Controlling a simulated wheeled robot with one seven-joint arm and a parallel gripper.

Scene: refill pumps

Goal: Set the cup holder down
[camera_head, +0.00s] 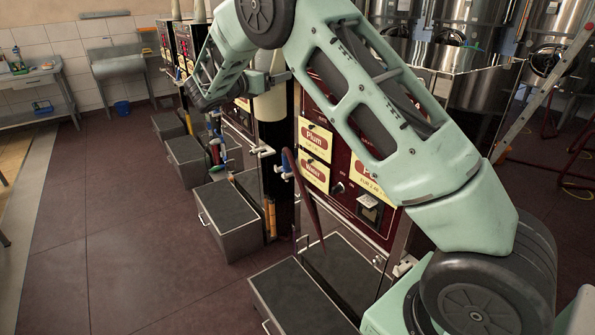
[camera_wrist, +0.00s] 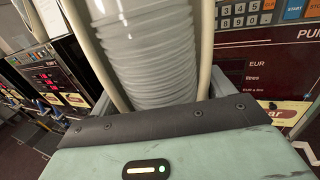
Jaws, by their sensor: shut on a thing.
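The cup holder (camera_wrist: 145,50) fills the upper middle of the wrist view. It shows as a pale stack of nested, ribbed cups between two long cream rods. In the head view it is the cream upright column (camera_head: 272,104), partly hidden by my arm. My gripper (camera_head: 268,79) is shut on it, close beside the pump fronts. The holder looks roughly upright. I cannot tell whether its lower end rests on anything.
Dark red refill pumps with yellow labels (camera_head: 314,142) stand close by, and a keypad panel (camera_wrist: 262,14) shows near the holder. Grey step boxes (camera_head: 228,215) line the pump bases. Steel tanks (camera_head: 470,35) stand at the right. The tiled floor at the left is clear.

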